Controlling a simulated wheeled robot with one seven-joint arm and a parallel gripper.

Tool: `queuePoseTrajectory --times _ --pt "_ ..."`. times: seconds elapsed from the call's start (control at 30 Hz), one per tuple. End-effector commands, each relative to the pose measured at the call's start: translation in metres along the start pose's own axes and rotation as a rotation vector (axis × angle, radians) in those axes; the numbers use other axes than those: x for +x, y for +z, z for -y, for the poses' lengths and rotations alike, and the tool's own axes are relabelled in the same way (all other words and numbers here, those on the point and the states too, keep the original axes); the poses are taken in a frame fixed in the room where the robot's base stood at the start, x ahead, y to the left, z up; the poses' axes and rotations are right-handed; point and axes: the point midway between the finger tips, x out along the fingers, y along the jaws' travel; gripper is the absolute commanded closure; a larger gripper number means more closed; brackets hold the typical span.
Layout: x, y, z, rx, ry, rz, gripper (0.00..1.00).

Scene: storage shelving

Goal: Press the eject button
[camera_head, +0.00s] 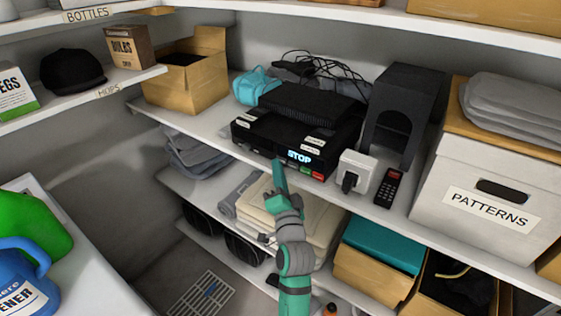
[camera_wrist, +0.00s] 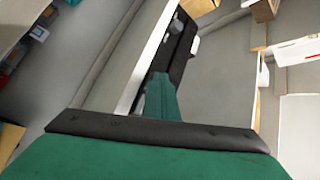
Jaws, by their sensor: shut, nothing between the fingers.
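The black player (camera_head: 264,139) stands on the middle shelf in the head view, with a lit blue "STOP" display. Small coloured buttons (camera_head: 318,175), one red, run along its lower front. I cannot read which one is the eject button. My gripper (camera_head: 277,164) is shut and empty, its teal fingertips at the player's front, just left of and below the display. I cannot tell whether they touch it. In the wrist view the fingers (camera_wrist: 161,80) point at the dark player (camera_wrist: 181,48), whose front is seen at a steep angle and partly hidden by them.
A white plug adapter (camera_head: 357,172) and a black remote (camera_head: 388,188) lie right of the player. A dark arched box (camera_head: 402,92) stands behind them. The shelf edge (camera_head: 225,148) runs in front, with folded cloths (camera_head: 318,226) on the shelf below.

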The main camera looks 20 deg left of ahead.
Motion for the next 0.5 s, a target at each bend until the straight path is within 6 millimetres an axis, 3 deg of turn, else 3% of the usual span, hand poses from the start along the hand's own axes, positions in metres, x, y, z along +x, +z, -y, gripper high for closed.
queuePoseTrajectory --times 0.5 --pt "-0.0104 0.0078 0.0078 0.000 0.000 0.000 1.00"
